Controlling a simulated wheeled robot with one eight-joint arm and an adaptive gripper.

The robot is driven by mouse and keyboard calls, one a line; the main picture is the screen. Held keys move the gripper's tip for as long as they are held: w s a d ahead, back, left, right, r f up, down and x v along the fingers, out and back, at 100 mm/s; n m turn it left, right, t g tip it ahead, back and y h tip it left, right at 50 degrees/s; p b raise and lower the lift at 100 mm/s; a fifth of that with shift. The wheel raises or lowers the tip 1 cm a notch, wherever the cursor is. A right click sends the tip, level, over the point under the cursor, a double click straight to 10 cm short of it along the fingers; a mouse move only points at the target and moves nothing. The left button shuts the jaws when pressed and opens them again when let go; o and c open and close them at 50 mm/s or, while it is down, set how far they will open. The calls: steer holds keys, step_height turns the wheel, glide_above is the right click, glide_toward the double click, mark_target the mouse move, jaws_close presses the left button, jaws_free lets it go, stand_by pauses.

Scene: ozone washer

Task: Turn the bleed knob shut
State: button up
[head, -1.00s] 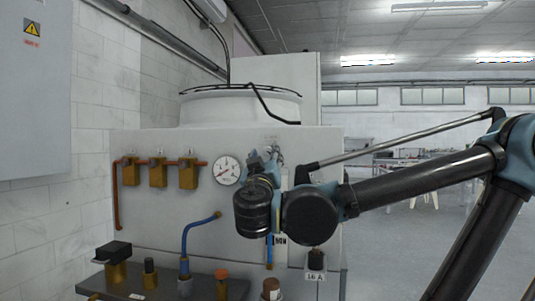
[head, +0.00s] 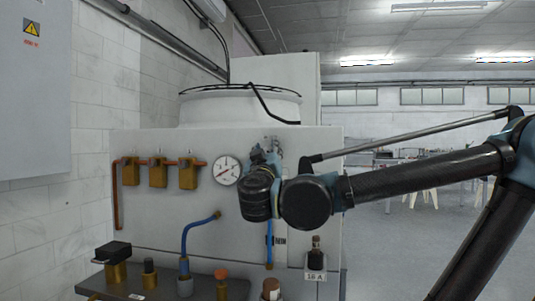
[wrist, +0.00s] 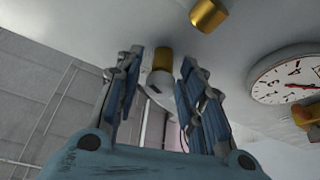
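In the wrist view my gripper (wrist: 160,85) is open, one blue-padded finger on each side. Between the fingers in the picture is a small brass fitting (wrist: 162,58) with a pale grey end (wrist: 159,82), likely the bleed knob; no label shows. I see no finger touching it, and cannot tell how deep it sits between them. In the head view my gripper (head: 262,158) is just right of the round gauge (head: 227,170), in front of the white cabinet; the wrist hides the fitting there.
A second brass fitting (wrist: 208,14) is near the fingers in the wrist view. Brass valves (head: 158,173) on a copper pipe are left of the gauge. A bench (head: 135,285) with several fittings and a blue hose (head: 185,236) stands below. A black switch (head: 316,245) is lower right.

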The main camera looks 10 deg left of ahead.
jaws_close()
steer(key=shift+n, duration=0.6)
steer(key=n+y, duration=0.1)
steer(key=n, duration=0.2)
steer(key=n+g+y, duration=0.1)
steer(key=n+y, duration=0.1)
steer(key=n, duration=0.1)
steer(key=shift+g, duration=0.3)
steer(key=n+g, duration=0.1)
steer(key=n, duration=0.2)
steer(key=n+g+y, duration=0.1)
steer(key=n, duration=0.2)
steer(key=shift+a+f+n, duration=0.1)
steer(key=shift+n, duration=0.2)
steer(key=n+g, duration=0.1)
steer(key=n, duration=0.2)
steer(key=n+g, duration=0.1)
steer(key=n, duration=0.1)
steer(key=shift+f+n+g, duration=0.1)
steer(key=shift+n+g, duration=0.2)
steer(key=shift+n, duration=0.1)
steer(key=n+h, duration=0.1)
steer(key=n, duration=0.1)
steer(key=n+g+h, duration=0.1)
steer(key=n, duration=0.1)
steer(key=shift+f+n+g, duration=0.1)
steer(key=shift+n+g, duration=0.2)
